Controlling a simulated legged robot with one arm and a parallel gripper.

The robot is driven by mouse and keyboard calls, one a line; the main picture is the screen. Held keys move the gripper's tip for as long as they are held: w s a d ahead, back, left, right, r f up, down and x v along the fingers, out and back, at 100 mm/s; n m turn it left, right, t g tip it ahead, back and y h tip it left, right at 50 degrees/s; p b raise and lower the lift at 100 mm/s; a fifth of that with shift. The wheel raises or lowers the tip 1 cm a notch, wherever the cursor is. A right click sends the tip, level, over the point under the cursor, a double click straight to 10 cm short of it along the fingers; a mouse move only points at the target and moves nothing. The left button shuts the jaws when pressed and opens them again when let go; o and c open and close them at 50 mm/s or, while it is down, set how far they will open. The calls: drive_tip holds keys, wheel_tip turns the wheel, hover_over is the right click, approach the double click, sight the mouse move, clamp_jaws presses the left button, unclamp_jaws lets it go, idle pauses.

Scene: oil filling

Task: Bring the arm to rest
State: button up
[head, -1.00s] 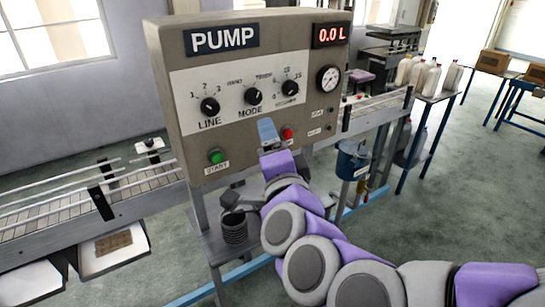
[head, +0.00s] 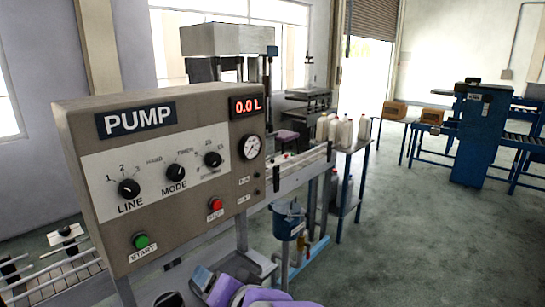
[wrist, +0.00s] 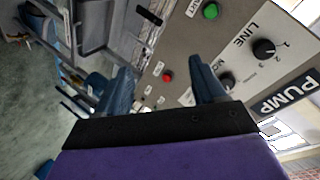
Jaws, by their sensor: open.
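My gripper shows in the wrist view (wrist: 160,88) with its two blue fingers apart and nothing between them. It points toward the front of the pump panel, with a gap of floor and frame beside it. In the head view only part of my purple and grey arm shows at the bottom edge, below the panel, with a blue fingertip (head: 203,277) in sight. The grey pump panel (head: 170,218) stands at the left with a 0.0 L display, knobs, a green START button (head: 141,241) and a red button (head: 215,204).
A conveyor (head: 62,279) runs behind the panel on the left. A blue container (head: 288,222) hangs right of the panel. Several white jugs (head: 343,133) stand on a table behind it. A blue machine (head: 475,135) stands far right. The floor at the right is open.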

drive_tip(key=s+d+f+n+g+h, duration=0.1)
drive_tip(key=s+d+f+g+h, duration=0.2)
drive_tip(key=s+d+f, duration=0.4)
drive_tip(key=s+d+f+n+g+h, duration=0.25)
drive_tip(key=s+d+f+g, duration=0.2)
drive_tip(key=d, duration=0.35)
drive_tip(key=s+d+f+g+h, duration=0.1)
drive_tip(key=s+d+g, duration=0.1)
drive_tip(key=s+d, duration=0.3)
drive_tip(key=s+d+f+m+g+h, duration=0.1)
drive_tip(key=s+d+g+h, duration=0.1)
drive_tip(key=s+d, duration=0.2)
drive_tip(key=s, duration=0.3)
drive_tip(key=shift+d, duration=0.4)
drive_tip(key=shift+f+g, duration=0.15)
drive_tip(key=shift+g, duration=0.1)
